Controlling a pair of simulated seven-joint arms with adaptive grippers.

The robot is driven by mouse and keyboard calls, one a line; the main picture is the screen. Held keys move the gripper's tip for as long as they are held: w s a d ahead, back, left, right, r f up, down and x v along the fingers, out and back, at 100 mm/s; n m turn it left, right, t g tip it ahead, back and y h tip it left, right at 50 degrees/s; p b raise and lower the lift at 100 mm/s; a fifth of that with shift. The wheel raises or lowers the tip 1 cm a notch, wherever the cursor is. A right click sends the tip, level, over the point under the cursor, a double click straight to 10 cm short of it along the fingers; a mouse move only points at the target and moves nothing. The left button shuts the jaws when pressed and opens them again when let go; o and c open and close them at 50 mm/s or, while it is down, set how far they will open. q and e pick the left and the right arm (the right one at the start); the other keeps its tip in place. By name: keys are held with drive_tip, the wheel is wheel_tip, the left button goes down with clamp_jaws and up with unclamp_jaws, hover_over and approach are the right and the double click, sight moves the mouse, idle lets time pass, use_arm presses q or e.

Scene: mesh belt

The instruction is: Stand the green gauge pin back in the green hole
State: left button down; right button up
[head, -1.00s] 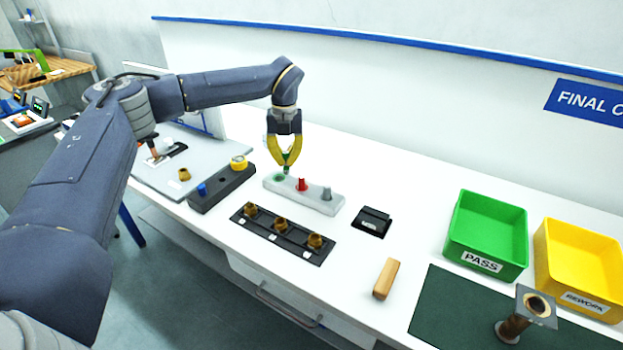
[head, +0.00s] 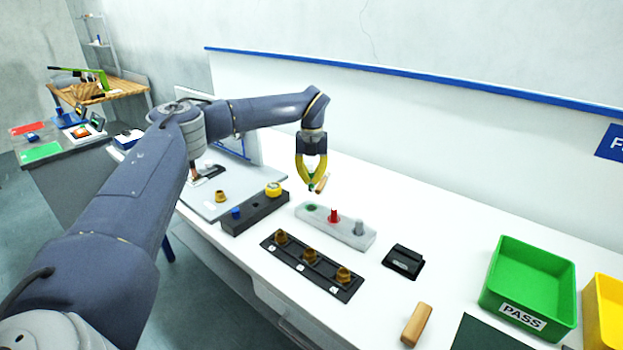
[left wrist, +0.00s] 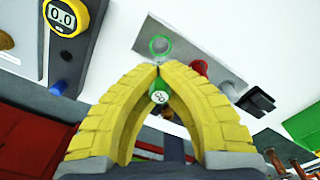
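The pale gauge block (head: 345,232) lies on the white bench; its green-ringed hole (head: 311,207) is empty at the left end. The ring also shows in the left wrist view (left wrist: 160,45). A red pin (head: 333,215) and a grey pin (head: 359,227) stand in the block. My left gripper (head: 313,188) is above the green hole, its yellow fingers closed around the green gauge pin (left wrist: 158,96). The pin's green end faces the wrist camera; a brownish part beside the fingertips looks tilted. The fingers partly hide the pin. My right gripper is out of view.
A dark block with a yellow dial gauge (head: 273,189) and a blue knob (head: 236,212) lies left. A black rack (head: 294,258) with brass parts lies in front. A black box (head: 403,260), wooden block (head: 416,324) and green PASS bin (head: 530,300) are right.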

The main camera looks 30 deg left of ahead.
use_arm(q)
drive_tip(key=shift+f, duration=0.1)
hover_over(311, 203)
drive_tip(key=s+d, duration=0.2)
drive_tip(key=shift+s+a+f, duration=0.1)
drive_tip(key=shift+f, duration=1.3)
drive_tip(key=shift+s+a+f, duration=0.1)
drive_tip(key=shift+f, duration=1.3)
drive_tip(key=shift+f, duration=1.9)
drive_tip(key=c, duration=1.5)
unclamp_jaws()
drive_tip(key=shift+r, duration=0.1)
wheel_tip(311, 203, up, 12)
drive_tip(key=shift+f, duration=0.1)
drive_tip(key=shift+d, duration=0.1)
